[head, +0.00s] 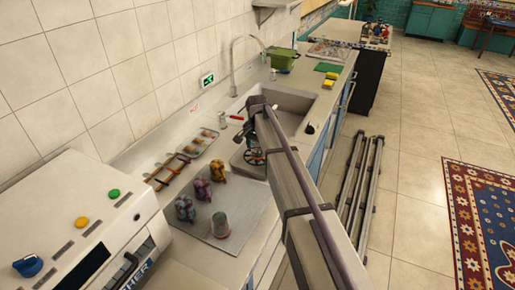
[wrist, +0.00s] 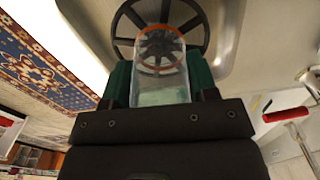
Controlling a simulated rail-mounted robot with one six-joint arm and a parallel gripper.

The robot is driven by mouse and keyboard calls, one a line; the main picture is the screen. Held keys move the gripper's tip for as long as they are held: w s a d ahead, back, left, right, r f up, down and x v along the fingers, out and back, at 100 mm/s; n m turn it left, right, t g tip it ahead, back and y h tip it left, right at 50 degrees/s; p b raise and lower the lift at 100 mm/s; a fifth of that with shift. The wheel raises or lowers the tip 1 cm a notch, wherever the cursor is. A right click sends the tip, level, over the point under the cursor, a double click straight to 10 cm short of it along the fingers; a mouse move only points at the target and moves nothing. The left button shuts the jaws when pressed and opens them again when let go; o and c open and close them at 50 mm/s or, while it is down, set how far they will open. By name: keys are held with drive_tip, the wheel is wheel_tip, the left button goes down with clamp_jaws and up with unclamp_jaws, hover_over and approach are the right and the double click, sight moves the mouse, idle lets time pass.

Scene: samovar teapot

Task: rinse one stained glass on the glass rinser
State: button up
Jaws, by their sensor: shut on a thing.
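My gripper (wrist: 160,85) is shut on a clear glass (wrist: 160,92), its dark green fingers on either side of it. The glass has an orange rim at its far end, toward the rinser. The glass rinser (wrist: 205,18), a dark ring with spokes, lies beyond the glass and shows partly through it. I cannot tell whether the rim touches it. In the head view the rinser (head: 254,156) sits by the sink below my gripper, and the held glass is hard to make out. Another clear glass (head: 220,224) stands on a grey mat (head: 240,212).
Several coloured ornate vessels (head: 186,208) stand on the mat. A tray (head: 198,144) with small items lies behind. A white machine (head: 90,235) fills the near left. A red-handled item (wrist: 287,115) lies right.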

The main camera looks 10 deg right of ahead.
drive_tip(key=shift+c, duration=1.3)
drive_tip(key=shift+r+p, duration=1.5)
wheel_tip(320, 180, up, 5)
drive_tip(key=p, duration=0.4)
drive_tip(key=shift+f+p, duration=0.2)
drive_tip(key=shift+p, duration=0.1)
drive_tip(key=shift+d, duration=0.1)
